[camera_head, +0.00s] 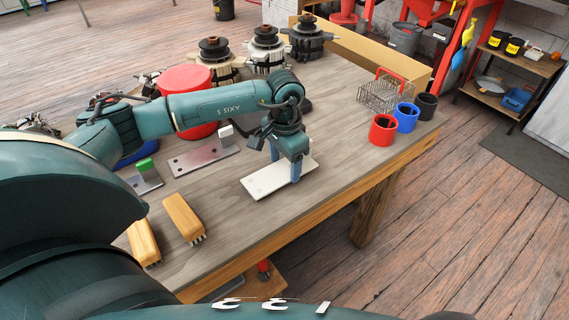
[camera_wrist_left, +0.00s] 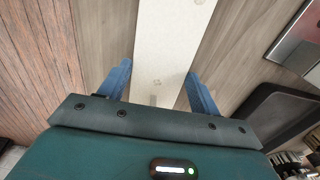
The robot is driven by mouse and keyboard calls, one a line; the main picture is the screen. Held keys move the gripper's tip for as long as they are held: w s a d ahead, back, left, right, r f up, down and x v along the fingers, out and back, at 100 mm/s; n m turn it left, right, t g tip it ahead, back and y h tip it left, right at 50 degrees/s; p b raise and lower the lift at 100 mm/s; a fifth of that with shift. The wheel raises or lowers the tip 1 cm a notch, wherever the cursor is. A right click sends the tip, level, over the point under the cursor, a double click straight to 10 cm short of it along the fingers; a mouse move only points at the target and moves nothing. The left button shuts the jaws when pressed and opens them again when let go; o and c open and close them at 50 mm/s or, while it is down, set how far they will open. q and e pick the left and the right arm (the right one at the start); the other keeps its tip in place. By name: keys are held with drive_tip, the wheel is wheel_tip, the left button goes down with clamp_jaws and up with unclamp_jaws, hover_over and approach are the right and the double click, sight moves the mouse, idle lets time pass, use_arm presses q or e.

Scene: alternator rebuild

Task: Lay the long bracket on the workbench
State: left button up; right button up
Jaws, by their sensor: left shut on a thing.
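A long, flat, pale cream plate, which looks like the long bracket (camera_head: 262,184), is at the right front part of the workbench (camera_head: 330,115). My left gripper (camera_head: 297,170) points down at its right end, with blue fingers on either side of it. In the left wrist view the pale bracket (camera_wrist_left: 165,40) runs between the two fingers (camera_wrist_left: 158,90), and the gripper is shut on it. It lies flat, at or very near the bench top; I cannot tell whether it touches. My right gripper is not in view.
A grey bracket with a white tab (camera_head: 205,155) and a shorter one with a green tab (camera_head: 145,178) lie left. Two wooden brushes (camera_head: 183,217) are at the front left. Red (camera_head: 383,130), blue (camera_head: 406,117) and dark cups and a wire basket (camera_head: 385,95) stand right.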

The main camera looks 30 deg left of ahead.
sight(285, 170)
use_arm(q)
drive_tip(key=shift+f, duration=0.55)
drive_tip(key=shift+f, duration=0.1)
drive_tip(key=o, duration=1.6)
drive_tip(key=shift+o, duration=0.2)
wheel_tip(285, 170, up, 12)
